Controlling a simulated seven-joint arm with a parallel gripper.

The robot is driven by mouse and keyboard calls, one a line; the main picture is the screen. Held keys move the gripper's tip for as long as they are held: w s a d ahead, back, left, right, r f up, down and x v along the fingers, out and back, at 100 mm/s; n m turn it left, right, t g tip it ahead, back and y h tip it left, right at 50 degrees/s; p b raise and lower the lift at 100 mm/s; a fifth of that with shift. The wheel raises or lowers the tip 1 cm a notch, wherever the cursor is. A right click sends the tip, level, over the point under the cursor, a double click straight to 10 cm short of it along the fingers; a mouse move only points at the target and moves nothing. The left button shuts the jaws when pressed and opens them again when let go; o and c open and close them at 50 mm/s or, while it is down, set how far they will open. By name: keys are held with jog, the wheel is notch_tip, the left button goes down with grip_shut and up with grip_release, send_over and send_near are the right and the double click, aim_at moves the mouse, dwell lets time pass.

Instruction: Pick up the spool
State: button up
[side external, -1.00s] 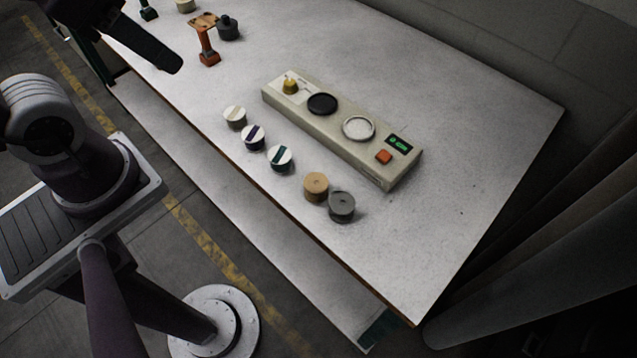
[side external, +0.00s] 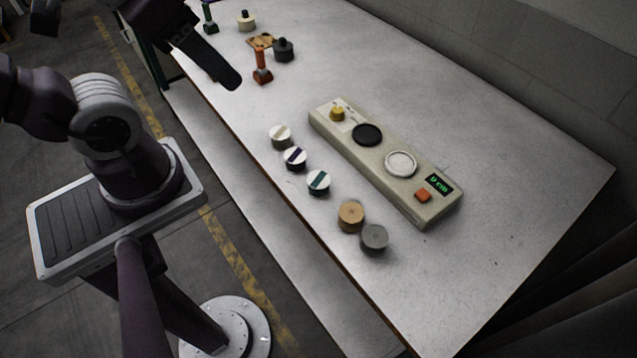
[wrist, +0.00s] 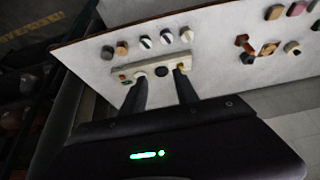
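Several short round pieces stand in a row on the white table; I cannot tell for sure which is the spool. In the side external view they are a tan cylinder (side external: 351,216), a grey cylinder (side external: 374,239) and three white-topped pieces with cream (side external: 280,137), dark purple (side external: 295,159) and teal (side external: 318,182) stripes. In the wrist view the tan (wrist: 121,47) and grey (wrist: 107,52) ones show beyond the fingers. My gripper (wrist: 160,73) has its two fingers apart with nothing held between them. In the side external view, part of it hangs at upper left, away from the row.
A long beige press unit (side external: 385,165) with a yellow knob, black disc, pale round plate and orange button lies behind the row. An orange-red stand (side external: 262,66), a dark weight-shaped piece (side external: 284,50) and a cream one (side external: 246,20) stand farther back. The table's right side is clear.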

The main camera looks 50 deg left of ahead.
dwell(0.3)
jog(key=o, duration=0.6)
jog(key=n+g, duration=0.6)
jog(key=n, duration=1.2)
send_over(319, 179)
jog(key=f, duration=2.1)
jog(key=shift+s+a+f, duration=0.15)
jog(key=shift+s+f, duration=0.05)
notch_tip(319, 179, down, 7)
jog(key=shift+w+f, duration=0.1)
jog(key=shift+w, duration=0.05)
